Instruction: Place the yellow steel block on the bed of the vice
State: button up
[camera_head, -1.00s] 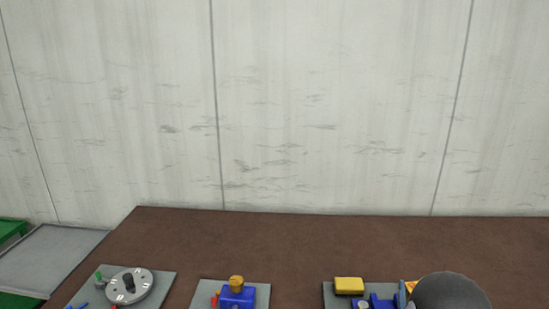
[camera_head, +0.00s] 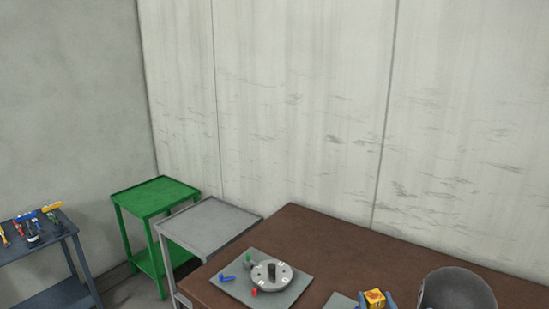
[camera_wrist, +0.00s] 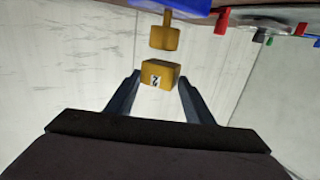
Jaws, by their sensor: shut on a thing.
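The yellow block (camera_head: 375,297) is at the bottom edge of the head view, between the blue-grey fingers of my gripper (camera_head: 376,302). In the wrist view the yellow block (camera_wrist: 158,75) shows a dark mark like a numeral. My gripper (camera_wrist: 159,78) is shut on it there, one finger on each side. A blue device (camera_wrist: 170,4) with a brass-coloured head (camera_wrist: 165,37) shows at the top of the wrist view, beyond the block. I cannot tell whether this is the vice, and the vice's bed is not seen.
A grey plate (camera_head: 225,289) bears a round dial-like disc (camera_head: 271,275) and small coloured parts on the brown table (camera_head: 330,238). Another plate's edge (camera_head: 340,301) shows beside my gripper. A grey stand (camera_head: 208,226), green stand (camera_head: 155,196) and tool bench (camera_head: 60,250) are left.

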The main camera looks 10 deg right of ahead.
jog(key=a+f+n+y+b, duration=0.1)
jog(key=a+f, duration=0.2)
jog(key=a, duration=0.3)
jog(key=a+f+n+y+b, duration=0.1)
jog(key=a+f, duration=0.3)
jog(key=a, duration=0.3)
jog(key=a+f+y+b, duration=0.1)
jog(key=a+f, duration=0.2)
jog(key=a, duration=0.4)
jog(key=shift+w+f+n+t+y+b, duration=0.1)
jog(key=shift+f+n+t+y+b, duration=0.05)
jog(key=shift+n+t+y+b, duration=0.2)
jog(key=shift+s+a+f+y, duration=0.25)
jog(key=shift+a, duration=0.3)
